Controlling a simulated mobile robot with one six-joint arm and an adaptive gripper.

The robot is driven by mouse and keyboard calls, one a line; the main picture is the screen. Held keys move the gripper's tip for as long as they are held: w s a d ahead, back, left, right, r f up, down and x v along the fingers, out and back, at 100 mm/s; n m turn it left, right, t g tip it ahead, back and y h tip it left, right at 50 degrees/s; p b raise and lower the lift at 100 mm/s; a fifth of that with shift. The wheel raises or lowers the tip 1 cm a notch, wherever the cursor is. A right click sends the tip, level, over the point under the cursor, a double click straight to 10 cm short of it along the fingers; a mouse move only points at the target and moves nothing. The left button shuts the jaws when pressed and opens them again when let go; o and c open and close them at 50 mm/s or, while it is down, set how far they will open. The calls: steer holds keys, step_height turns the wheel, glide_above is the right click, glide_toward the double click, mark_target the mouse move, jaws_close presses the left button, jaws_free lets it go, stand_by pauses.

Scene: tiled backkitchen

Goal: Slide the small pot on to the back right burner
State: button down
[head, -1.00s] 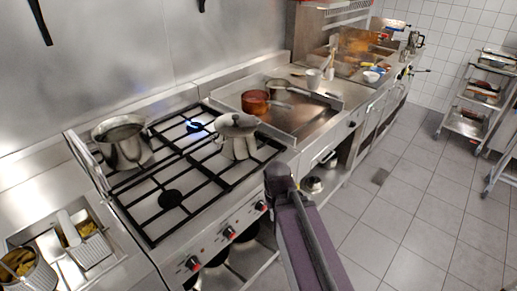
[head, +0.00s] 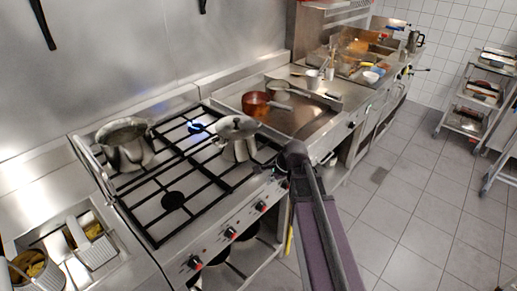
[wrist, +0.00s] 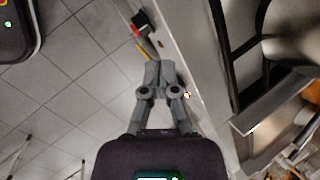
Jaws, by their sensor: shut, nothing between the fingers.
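The small metal pot (head: 238,148) stands upright on the front right part of the gas hob (head: 172,228). The back right burner (head: 195,127) behind it shows a blue flame. A larger metal pot (head: 127,150) stands on the back left burner, and the front left burner (head: 173,201) is bare. My gripper (head: 281,172) is partly hidden by my arm, near the hob's front right edge and apart from the small pot. In the wrist view my gripper (wrist: 158,66) is shut and empty, beside the stove front. A blurred pot part (wrist: 296,30) shows at top right.
A griddle (head: 300,118) right of the hob holds a copper pan (head: 256,104) and other pans. Red-marked knobs (head: 230,233) line the stove front. Fryer baskets (head: 92,245) are at left. The tiled floor (head: 400,210) is open at right.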

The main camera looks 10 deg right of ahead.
mark_target(254, 152)
steer(key=w+d+r+m+t+p, duration=0.1)
steer(key=w+d+r+m, duration=0.1)
steer(key=m, duration=0.4)
steer(key=w+d+r+m+t+y+p, duration=0.1)
steer(key=w+d+r+m+t, duration=0.1)
steer(key=w+m, duration=0.5)
steer(key=shift+d+r+t+y+p, duration=0.3)
steer(key=shift+d+r, duration=0.35)
steer(key=shift+r, duration=0.6)
steer(key=shift+f, duration=0.15)
steer(key=b+x, duration=0.7)
steer(key=x, duration=0.3)
steer(key=shift+w+a+f+b, duration=0.1)
steer(key=shift+w+b, duration=0.05)
steer(key=shift+b, duration=0.15)
steer(key=shift+w+a+r, duration=0.1)
steer(key=shift+w+a, duration=0.45)
steer(key=shift+w, duration=0.2)
steer(key=shift+w+a+r, duration=0.15)
steer(key=shift+w+a, duration=0.4)
steer(key=shift+w, duration=0.15)
steer(key=shift+w+d, duration=0.1)
